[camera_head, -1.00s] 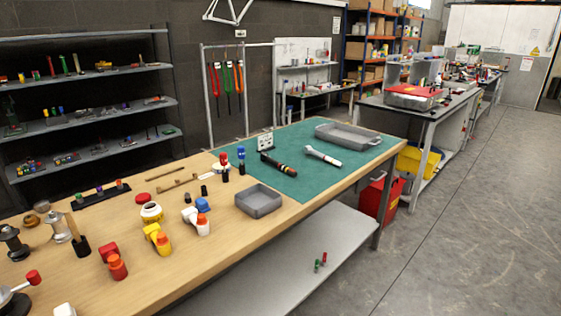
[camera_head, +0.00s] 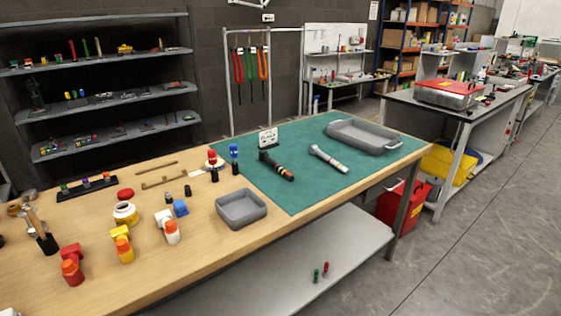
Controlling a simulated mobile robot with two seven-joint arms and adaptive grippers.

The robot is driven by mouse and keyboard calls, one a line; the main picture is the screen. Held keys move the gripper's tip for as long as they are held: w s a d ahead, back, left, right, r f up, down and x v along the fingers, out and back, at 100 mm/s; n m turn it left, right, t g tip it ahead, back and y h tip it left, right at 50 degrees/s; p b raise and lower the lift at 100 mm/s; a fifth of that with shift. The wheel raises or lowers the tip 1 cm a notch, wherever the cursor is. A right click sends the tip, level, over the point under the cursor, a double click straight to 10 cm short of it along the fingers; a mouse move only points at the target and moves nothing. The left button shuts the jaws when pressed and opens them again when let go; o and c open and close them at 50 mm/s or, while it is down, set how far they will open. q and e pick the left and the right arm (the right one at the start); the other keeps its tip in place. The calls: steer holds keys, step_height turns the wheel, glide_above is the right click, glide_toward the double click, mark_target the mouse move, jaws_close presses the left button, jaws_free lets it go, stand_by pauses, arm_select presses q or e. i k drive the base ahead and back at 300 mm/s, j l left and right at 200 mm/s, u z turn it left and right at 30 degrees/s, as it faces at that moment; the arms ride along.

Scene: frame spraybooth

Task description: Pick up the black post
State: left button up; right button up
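A small plain black post (camera_head: 188,191) stands upright on the wooden bench top, left of the grey square tray (camera_head: 241,209). Other dark upright pieces are near it: a short dark cylinder (camera_head: 168,198) to its left, and a black piece (camera_head: 214,175) by a red and white part. A blue-topped piece with a black lower part (camera_head: 234,157) stands behind and to the right. I cannot tell for sure which of these the task means. Neither of my grippers shows in the view.
The wooden bench (camera_head: 190,258) also holds yellow, red and white bottles, a jar (camera_head: 125,214) and a rack (camera_head: 87,189). A green mat (camera_head: 300,190) carries a flashlight-like tool (camera_head: 329,159) and a grey pan (camera_head: 363,136).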

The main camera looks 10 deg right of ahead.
mark_target(264, 155)
steer(key=i+l+u, duration=0.1)
steer(key=l, duration=0.85)
steer(key=i+l+u, duration=0.15)
steer(key=l, duration=0.85)
steer(key=i+l+u, duration=0.1)
steer(key=l, duration=0.9)
